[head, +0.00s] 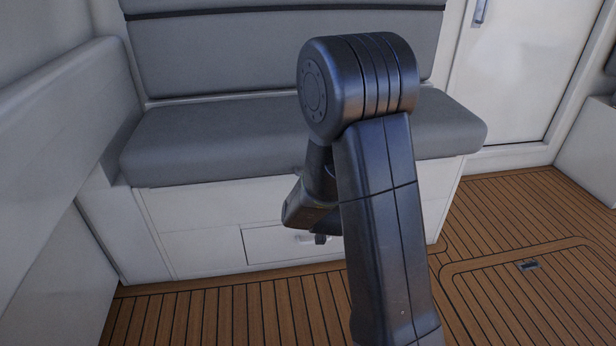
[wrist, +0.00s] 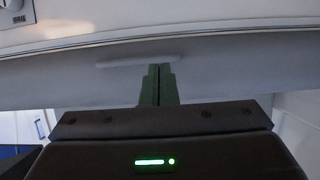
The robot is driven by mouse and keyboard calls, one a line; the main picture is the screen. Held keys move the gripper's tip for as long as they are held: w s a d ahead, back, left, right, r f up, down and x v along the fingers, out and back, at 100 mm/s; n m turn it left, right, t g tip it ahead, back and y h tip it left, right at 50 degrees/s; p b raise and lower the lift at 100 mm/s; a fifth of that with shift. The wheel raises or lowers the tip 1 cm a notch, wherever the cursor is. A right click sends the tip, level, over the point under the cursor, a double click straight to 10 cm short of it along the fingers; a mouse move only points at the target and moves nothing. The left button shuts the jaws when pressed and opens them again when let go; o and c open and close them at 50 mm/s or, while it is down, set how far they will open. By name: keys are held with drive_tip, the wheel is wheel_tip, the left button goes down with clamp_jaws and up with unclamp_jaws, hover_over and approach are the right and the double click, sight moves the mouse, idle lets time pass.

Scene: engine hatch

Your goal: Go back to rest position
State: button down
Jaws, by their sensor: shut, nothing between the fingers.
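My gripper (wrist: 158,72) shows in the wrist view with its two dark fingers together and nothing between them. Beyond the fingertips is a pale grey surface with a light raised strip (wrist: 140,60). In the head view my arm is raised and bent in front of the bench, and its links largely hide the gripper. The floor hatch (head: 480,290) is at the lower right in the head view. It lies flush with the planked floor, with a small dark latch (head: 528,265) on it.
A grey cushioned bench (head: 220,135) stands behind my arm, with a white front and a drawer panel (head: 270,247). A white door (head: 510,75) is at the back right. A white side wall (head: 60,130) is at the left. The planked floor (head: 500,215) at the right is clear.

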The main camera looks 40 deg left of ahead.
drive_tip(key=shift+s+d+f, duration=0.35)
drive_tip(key=shift+s+d, duration=0.35)
drive_tip(key=shift+d, duration=0.05)
drive_tip(key=shift+s+d+f, duration=0.3)
drive_tip(key=shift+s+d, duration=0.35)
drive_tip(key=shift+d, duration=0.1)
drive_tip(key=shift+w+a, duration=0.1)
